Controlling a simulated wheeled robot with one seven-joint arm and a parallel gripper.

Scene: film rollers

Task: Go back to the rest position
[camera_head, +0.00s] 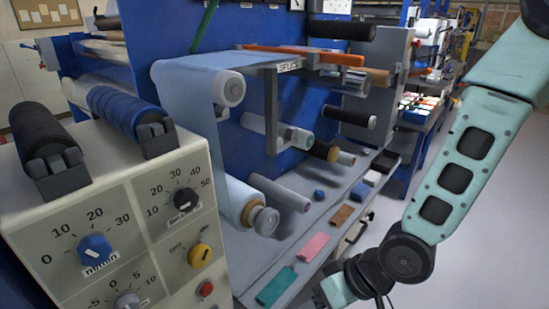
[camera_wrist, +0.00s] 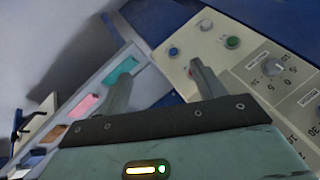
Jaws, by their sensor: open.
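My gripper (camera_wrist: 160,82) shows in the wrist view with its two grey fingers spread apart and nothing between them. Beyond the fingers, the wrist view shows a control panel (camera_wrist: 238,62) and a shelf with coloured pieces. In the head view, my arm comes down from the upper right and bends at a dark joint toward the bottom middle. The fingers are out of sight there. The wrist part is in front of the shelf's near end.
The film roller machine has a blue panel (camera_head: 247,140), several rollers, and a translucent film (camera_head: 188,95). Its shelf (camera_head: 330,195) holds a teal piece (camera_head: 277,286), a pink piece (camera_head: 313,246) and a brown piece (camera_head: 341,216). A cream control box (camera_head: 120,200) stands at left. Clear floor (camera_head: 450,270) lies right.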

